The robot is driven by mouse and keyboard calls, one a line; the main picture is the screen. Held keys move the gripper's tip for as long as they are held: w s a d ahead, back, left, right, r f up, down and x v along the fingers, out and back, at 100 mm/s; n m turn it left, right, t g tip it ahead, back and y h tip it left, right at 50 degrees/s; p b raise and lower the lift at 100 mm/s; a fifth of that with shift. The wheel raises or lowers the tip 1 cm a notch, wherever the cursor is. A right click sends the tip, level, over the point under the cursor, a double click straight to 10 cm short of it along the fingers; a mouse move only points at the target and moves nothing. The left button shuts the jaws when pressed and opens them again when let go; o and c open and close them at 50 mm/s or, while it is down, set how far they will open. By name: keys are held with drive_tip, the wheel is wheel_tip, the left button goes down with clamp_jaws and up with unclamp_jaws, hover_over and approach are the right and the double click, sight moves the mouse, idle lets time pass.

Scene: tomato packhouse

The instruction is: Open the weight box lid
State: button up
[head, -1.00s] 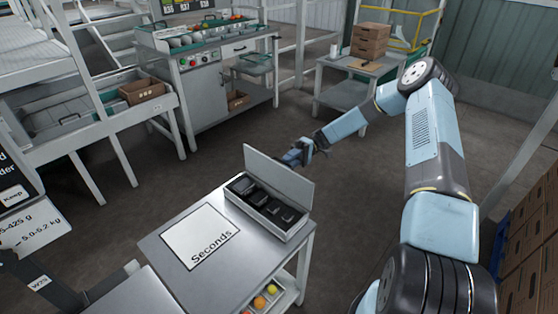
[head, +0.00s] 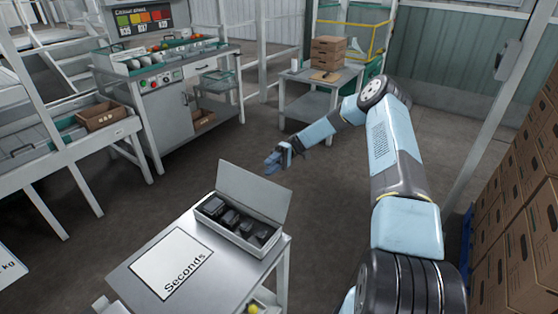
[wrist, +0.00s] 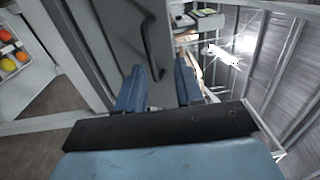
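The weight box (head: 225,236) is a pale grey box on the metal table, holding several black weights (head: 228,216) in a row. Its lid (head: 252,190) stands up along the far side, so the box is open. My gripper (head: 270,163) is behind the lid, apart from its top edge in the head view. In the wrist view my gripper (wrist: 158,88) has its two blue fingers spread, with nothing seen held between them.
A "Seconds" sheet (head: 172,264) lies on the metal table (head: 205,290) left of the box. A sorting bench (head: 170,120) and a side table with stacked cartons (head: 327,53) stand behind. Stacked boxes (head: 520,210) are at the right. Floor behind the lid is clear.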

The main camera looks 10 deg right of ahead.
drive_tip(key=v, duration=0.6)
drive_tip(key=shift+w+d+f, duration=0.1)
drive_tip(key=shift+w, duration=0.05)
